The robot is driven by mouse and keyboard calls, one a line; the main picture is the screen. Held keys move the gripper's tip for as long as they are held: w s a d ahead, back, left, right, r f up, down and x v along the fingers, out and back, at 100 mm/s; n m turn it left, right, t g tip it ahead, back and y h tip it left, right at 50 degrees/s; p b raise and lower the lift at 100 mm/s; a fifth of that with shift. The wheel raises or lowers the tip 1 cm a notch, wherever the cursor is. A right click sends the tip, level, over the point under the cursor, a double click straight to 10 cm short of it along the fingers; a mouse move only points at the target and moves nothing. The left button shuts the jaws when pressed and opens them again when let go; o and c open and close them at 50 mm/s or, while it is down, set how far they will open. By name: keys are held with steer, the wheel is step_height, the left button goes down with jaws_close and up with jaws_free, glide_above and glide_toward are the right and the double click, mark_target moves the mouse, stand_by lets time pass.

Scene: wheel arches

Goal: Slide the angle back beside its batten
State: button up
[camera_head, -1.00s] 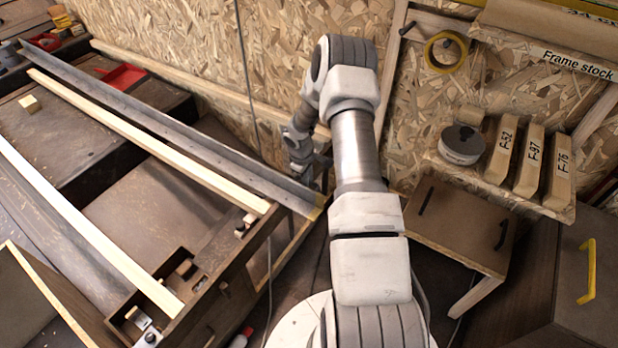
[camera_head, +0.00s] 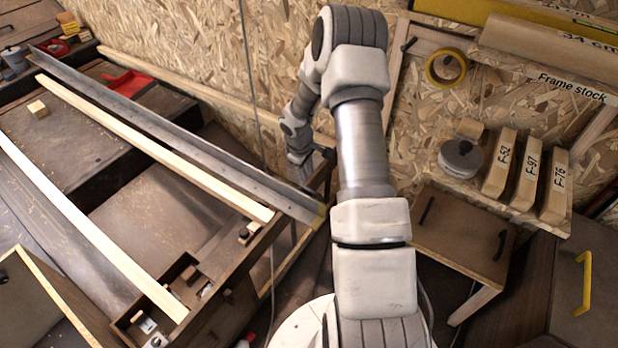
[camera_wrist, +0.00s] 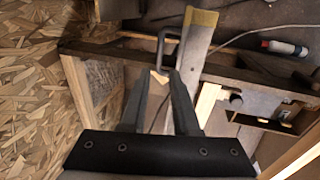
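The angle, a long grey metal bar (camera_head: 180,137), lies along the bench from the far left to the near right. Its yellow-tipped end shows in the wrist view (camera_wrist: 201,18), out past the dark end rail. A pale wooden batten (camera_head: 150,146) runs to its left in the head view, with a dark gap between them that looks wider at the near end. My gripper (camera_wrist: 160,73) has its two fingers apart and appears empty. A dark U-shaped handle shows at the fingertips; contact is unclear.
A second pale batten (camera_head: 90,235) lies farther left. The chipboard wall stands close behind the angle. A shelf (camera_head: 500,210) with labelled blocks is at the right. A bottle (camera_wrist: 284,47) lies past the rail.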

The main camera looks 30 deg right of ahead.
steer(key=p+v, duration=0.1)
steer(key=v, duration=0.6)
steer(key=shift+r+p, duration=0.35)
steer(key=shift+a, duration=0.1)
steer(key=s+a+r+m+t, duration=0.1)
steer(key=s+a+r, duration=0.2)
steer(key=r, duration=0.5)
steer(key=s+a+r+m, duration=0.1)
steer(key=s+a+r, duration=0.2)
steer(key=r, duration=0.5)
steer(key=s+a+r+m+t, duration=0.1)
steer(key=s+a+r, duration=0.1)
steer(key=r, duration=0.5)
steer(key=s+a+r+m+t+y, duration=0.1)
steer(key=s+a+r, duration=0.35)
steer(key=s, duration=0.45)
steer(key=s+a+r+m+t+y, duration=0.1)
steer(key=s+a+r, duration=0.4)
steer(key=s, duration=0.5)
step_height(320, 180, up, 16)
steer(key=a+p, duration=0.1)
steer(key=p, duration=1.6)
steer(key=shift+r, duration=0.2)
